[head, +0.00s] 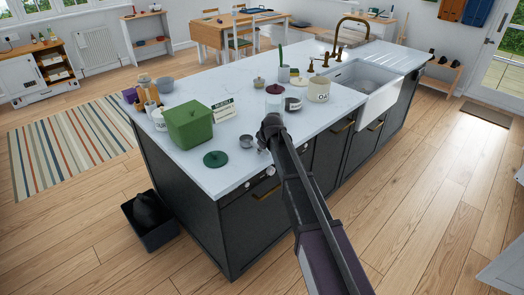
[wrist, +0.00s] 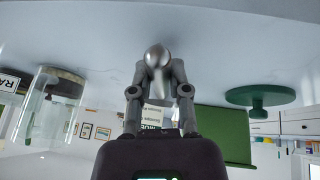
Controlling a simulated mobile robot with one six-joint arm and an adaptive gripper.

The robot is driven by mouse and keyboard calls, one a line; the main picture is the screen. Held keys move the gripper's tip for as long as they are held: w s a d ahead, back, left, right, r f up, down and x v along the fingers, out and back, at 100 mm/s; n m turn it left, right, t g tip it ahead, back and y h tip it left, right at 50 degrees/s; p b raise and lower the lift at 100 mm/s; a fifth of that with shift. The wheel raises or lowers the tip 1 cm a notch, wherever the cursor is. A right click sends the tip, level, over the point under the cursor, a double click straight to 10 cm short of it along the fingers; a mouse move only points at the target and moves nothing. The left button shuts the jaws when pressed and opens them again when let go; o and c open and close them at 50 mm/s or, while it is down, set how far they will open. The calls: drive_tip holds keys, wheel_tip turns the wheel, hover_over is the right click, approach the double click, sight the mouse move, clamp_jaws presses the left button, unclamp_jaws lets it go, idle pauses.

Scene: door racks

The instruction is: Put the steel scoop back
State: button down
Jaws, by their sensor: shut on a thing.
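The steel scoop (wrist: 157,62) is between the fingertips of my gripper (wrist: 159,75), which is shut on it, in the wrist view. Its rounded shiny part shows at the tips. In the head view my gripper (head: 268,130) is low over the near edge of the island counter. A small steel piece (head: 247,141) shows just left of it; I cannot tell whether it is part of the scoop.
A white label card (head: 223,111) stands beside the green bin. A glass jar (wrist: 50,100) is close at left in the wrist view. A white canister (head: 318,89) and the sink (head: 367,86) lie farther right. The counter's near left corner is clear.

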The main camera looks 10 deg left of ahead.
drive_tip(key=shift+f, duration=0.1)
drive_tip(key=c, duration=0.6)
unclamp_jaws()
drive_tip(key=p+v, duration=1)
drive_tip(key=v, duration=0.2)
drive_tip(key=shift+p, duration=0.35)
idle(0.6)
drive_tip(key=s+d+f+m+g+h, duration=0.1)
drive_tip(key=s+d+m, duration=0.4)
drive_tip(key=s+d, duration=0.8)
drive_tip(key=s+d+m+g+h, duration=0.2)
drive_tip(key=s+d+m, duration=0.4)
drive_tip(key=s+d, duration=0.8)
drive_tip(key=shift+d+f+g, duration=0.25)
drive_tip(key=shift+f+g, duration=0.1)
drive_tip(key=shift+g, duration=0.45)
drive_tip(key=shift+s, duration=0.1)
